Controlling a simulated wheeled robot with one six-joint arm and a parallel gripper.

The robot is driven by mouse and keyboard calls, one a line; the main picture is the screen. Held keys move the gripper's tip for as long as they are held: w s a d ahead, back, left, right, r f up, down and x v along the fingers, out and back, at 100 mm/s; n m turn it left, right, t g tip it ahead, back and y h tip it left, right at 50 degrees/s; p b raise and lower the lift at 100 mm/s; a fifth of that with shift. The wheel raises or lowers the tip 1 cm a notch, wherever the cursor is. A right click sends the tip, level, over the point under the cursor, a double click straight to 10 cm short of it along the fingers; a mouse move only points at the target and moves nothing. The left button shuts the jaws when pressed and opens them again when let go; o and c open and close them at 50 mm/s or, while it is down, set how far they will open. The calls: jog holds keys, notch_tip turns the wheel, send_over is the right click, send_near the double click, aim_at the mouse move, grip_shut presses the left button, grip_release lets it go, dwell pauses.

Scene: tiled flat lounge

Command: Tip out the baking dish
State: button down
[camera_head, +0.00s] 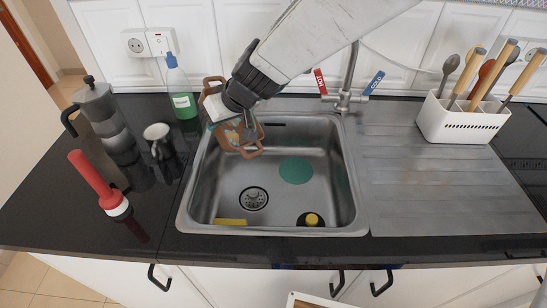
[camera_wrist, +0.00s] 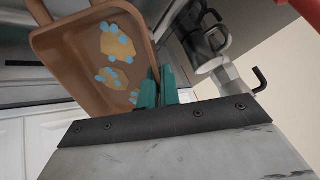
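The brown baking dish (camera_head: 247,152) is held up over the back left part of the sink (camera_head: 362,215), steeply tilted. Its inside shows orange-yellow patches with blue spots, also visible in the wrist view on the dish (camera_wrist: 72,62). I cannot tell whether they are loose pieces or stuck residue. My gripper (camera_head: 236,107) is at the dish's upper part. In the wrist view its teal fingers (camera_wrist: 158,90) are close together on the dish's rim. My gripper and wrist hide part of the dish in the head view.
The sink holds a green disc (camera_head: 296,171), a yellow strip (camera_head: 230,222) and a yellow-topped round item (camera_head: 312,219). A utensil holder (camera_head: 455,123) stands right; the drainboard (camera_head: 430,185) is clear.

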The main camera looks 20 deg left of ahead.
jog(key=a+f+h, duration=0.1)
jog(key=a, duration=0.1)
jog(key=a+f+h, duration=0.1)
jog(key=a+h, duration=0.1)
jog(key=a+f+h, duration=0.1)
jog(key=a+f, duration=0.1)
jog(key=shift+w+a, duration=0.15)
jog(key=shift+a, duration=0.05)
jog(key=a+r+h, duration=0.2)
jog(key=r, duration=0.6)
jog(key=a+r+h, duration=0.1)
jog(key=r+h, duration=0.1)
jog(key=r, duration=0.5)
jog(key=shift+a+r+n+p, duration=0.3)
jog(key=shift+a+r+p, duration=0.05)
dwell(0.8)
